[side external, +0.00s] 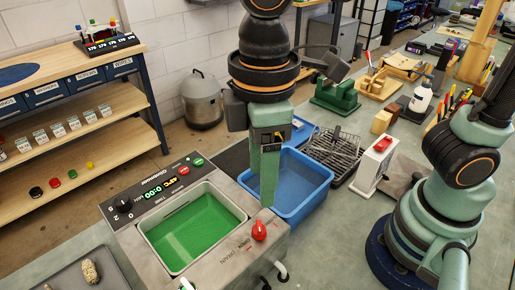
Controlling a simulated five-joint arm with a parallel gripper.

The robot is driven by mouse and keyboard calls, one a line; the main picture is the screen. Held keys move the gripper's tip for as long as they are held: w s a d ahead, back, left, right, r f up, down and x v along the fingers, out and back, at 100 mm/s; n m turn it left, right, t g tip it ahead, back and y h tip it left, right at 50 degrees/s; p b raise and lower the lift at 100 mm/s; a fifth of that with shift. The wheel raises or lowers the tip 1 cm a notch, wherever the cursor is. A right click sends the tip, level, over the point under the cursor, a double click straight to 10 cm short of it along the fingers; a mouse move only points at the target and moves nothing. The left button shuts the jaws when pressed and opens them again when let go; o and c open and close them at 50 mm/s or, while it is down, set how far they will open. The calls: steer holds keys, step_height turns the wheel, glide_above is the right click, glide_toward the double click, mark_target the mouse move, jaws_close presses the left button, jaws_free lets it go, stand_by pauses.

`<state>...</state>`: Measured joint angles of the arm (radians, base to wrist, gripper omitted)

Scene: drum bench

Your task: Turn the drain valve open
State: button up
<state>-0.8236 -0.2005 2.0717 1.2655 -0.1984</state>
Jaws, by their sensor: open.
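The drain valve is a small red knob (259,231) on the front right corner of the grey cleaner's top (222,262), beside printed lettering. Its exact turn angle is too small to tell. My gripper (267,203) points straight down just above and behind the knob in the picture, at the right rim of the tank. It is open and holds nothing; the gap between its fingers hardly shows from this side. It appears apart from the knob. The tank (196,228) holds green liquid.
A blue tub (305,182) stands right behind the cleaner, with a wire basket (338,152) beyond it. A white box with a red switch (374,165) stands to the right. A dark tray (75,276) lies at the front left. The bench right of the knob is clear.

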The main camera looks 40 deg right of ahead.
mark_target(258, 224)
steer(key=shift+r, duration=0.1)
steer(key=f+n, duration=0.1)
steer(key=f, duration=0.3)
steer(key=f+n, duration=0.2)
steer(key=f, duration=0.2)
steer(key=f+n, duration=0.2)
steer(key=f, duration=0.2)
steer(key=shift+w, duration=0.3)
stand_by(0.3)
